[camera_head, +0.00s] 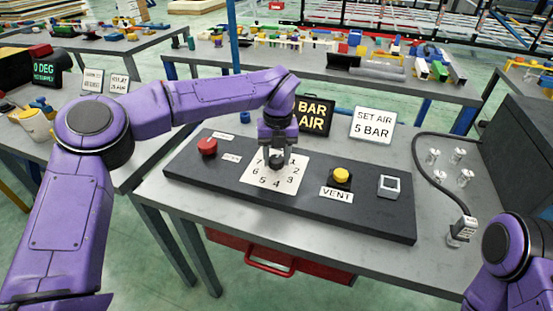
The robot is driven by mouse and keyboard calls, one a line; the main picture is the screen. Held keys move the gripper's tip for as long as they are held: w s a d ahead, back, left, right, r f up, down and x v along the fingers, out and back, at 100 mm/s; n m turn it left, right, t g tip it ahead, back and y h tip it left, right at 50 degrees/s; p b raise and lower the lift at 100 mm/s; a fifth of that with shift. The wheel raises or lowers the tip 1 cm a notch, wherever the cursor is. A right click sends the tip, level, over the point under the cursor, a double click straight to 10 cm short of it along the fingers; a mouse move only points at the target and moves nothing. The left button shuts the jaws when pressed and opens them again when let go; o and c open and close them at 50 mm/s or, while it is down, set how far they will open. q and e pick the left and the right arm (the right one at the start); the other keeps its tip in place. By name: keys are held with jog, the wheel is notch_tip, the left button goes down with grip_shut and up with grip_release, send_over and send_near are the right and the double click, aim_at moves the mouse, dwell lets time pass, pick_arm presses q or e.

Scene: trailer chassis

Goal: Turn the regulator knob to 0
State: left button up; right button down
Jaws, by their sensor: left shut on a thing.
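The regulator knob (277,162) is a small dark knob in the middle of a white numbered dial plate (266,179) on a dark panel. The digits 1 to 7 show around the plate; its far part, behind the knob and gripper, is hidden. My left gripper (277,155) points down over the dial and is shut on the knob. Which number the knob points to cannot be made out. A black display (315,115) behind reads BAR and AIR, its left part hidden by my arm. My right arm shows at the lower right, but its gripper is out of view.
The dark panel (385,223) also bears a red button (207,147), a yellow button (341,175) above a VENT label (336,195), and a grey square switch (388,185). A sign (373,125) reads SET AIR 5 BAR. A cable (422,170) and metal fittings (433,156) lie right.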

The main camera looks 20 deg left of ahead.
aim_at(278, 160)
pick_arm(q)
jog(key=shift+s+f+n, duration=0.15)
jog(key=shift+f+n, duration=0.05)
jog(key=shift+n, duration=0.2)
jog(key=shift+d, duration=0.1)
jog(key=o, duration=1.1)
jog(key=shift+c, duration=0.2)
jog(key=shift+r, duration=0.15)
jog(key=shift+r, duration=0.1)
notch_tip(278, 160, up, 10)
jog(key=shift+d+r+b, duration=0.15)
jog(key=shift+b, duration=0.15)
